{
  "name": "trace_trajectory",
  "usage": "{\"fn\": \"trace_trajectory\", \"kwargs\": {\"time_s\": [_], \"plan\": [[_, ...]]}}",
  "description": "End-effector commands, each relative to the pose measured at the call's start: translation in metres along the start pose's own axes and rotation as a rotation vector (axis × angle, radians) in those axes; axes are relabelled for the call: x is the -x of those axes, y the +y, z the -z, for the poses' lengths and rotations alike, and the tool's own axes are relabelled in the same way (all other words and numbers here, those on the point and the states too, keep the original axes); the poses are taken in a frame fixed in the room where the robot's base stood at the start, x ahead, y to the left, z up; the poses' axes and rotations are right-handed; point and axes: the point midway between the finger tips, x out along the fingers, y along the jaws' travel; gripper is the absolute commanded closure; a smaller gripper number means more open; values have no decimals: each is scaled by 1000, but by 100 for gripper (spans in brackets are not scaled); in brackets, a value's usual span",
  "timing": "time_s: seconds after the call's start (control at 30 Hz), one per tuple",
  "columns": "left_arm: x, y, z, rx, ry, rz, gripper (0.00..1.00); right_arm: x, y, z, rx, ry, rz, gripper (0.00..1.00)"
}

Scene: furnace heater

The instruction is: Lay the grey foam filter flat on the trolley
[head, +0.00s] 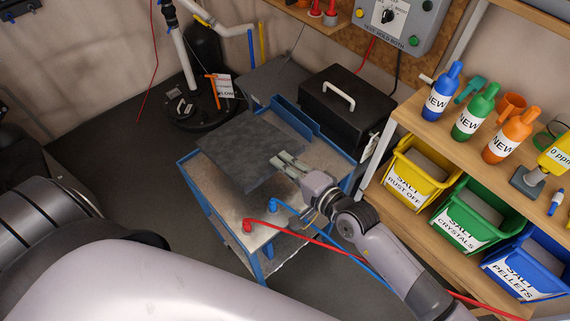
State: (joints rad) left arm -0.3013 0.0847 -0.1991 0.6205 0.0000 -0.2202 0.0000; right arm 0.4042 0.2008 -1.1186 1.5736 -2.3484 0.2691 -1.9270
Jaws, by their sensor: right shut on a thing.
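The grey foam filter (235,148) is a dark, flat square slab over the top of the blue-framed trolley (228,205). My right gripper (283,160) is shut on the filter's right edge, with its fingers pointing up and left. The slab looks close to level and covers much of the trolley's back left part. I cannot tell whether it touches the trolley top or hangs just above it. My left gripper is not in view.
Red and blue hose ends (247,225) lie at the trolley's front. A black toolbox (345,108) stands behind it. A shelf with yellow, green and blue bins (470,215) and several bottles (440,92) is at the right. Floor at the left is clear.

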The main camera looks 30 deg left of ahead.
Motion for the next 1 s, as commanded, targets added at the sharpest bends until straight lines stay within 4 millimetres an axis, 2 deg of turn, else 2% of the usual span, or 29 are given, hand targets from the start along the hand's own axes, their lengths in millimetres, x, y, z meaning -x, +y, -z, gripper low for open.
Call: {"fn": "trace_trajectory", "kwargs": {"time_s": [0.03,0.7,1.0], "plan": [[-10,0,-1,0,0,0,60,-3,10,0,0,0,1,100],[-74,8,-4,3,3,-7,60,-19,74,0,0,1,2,100],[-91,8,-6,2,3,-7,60,-23,92,0,1,1,3,100]]}}
